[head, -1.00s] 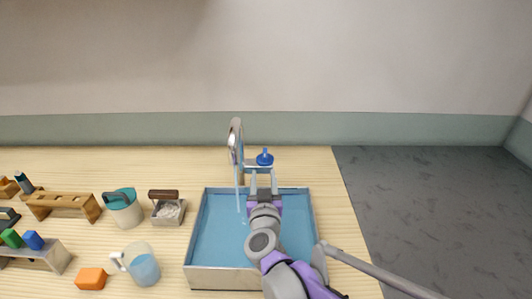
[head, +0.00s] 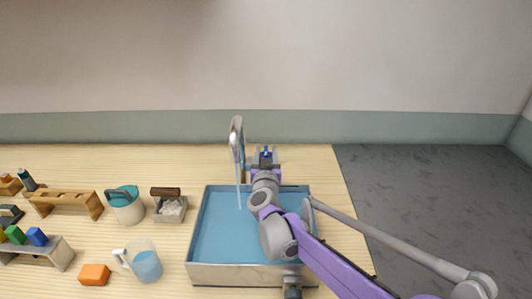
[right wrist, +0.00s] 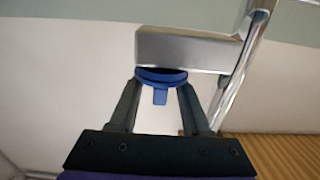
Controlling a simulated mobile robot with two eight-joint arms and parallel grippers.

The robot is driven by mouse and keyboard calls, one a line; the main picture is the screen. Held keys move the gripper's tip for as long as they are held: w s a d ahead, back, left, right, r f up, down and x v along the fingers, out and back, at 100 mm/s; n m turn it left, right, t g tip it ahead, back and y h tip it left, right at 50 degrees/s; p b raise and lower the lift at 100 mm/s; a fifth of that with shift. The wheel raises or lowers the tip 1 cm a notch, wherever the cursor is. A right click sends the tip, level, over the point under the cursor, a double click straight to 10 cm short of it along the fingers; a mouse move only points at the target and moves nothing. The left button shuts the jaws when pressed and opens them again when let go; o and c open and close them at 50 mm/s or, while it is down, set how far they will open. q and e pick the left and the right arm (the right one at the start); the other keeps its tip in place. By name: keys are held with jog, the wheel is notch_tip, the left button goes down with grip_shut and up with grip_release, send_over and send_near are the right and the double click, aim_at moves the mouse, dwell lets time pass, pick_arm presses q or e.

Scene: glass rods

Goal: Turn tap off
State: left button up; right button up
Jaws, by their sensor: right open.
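The tap (head: 237,140) is a tall chrome spout at the back of the blue sink (head: 216,240). A thin pale stream runs from the spout down into the sink. The tap's blue handle (right wrist: 160,78) sits under a grey metal block in the right wrist view, with a small tab sticking out toward me. My right gripper (right wrist: 158,85) is open, with its two fingers on either side of the handle. In the head view my right gripper (head: 266,153) largely hides the handle. I cannot tell whether the fingers touch it. My left gripper is not in view.
A measuring jug (head: 146,265) with blue liquid, an orange block (head: 95,274), a teal-lidded container (head: 126,206) and a small grey box (head: 170,209) stand left of the sink. Wooden racks (head: 64,204) are farther left. The table's right edge is close to the sink.

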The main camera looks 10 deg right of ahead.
grip_shut()
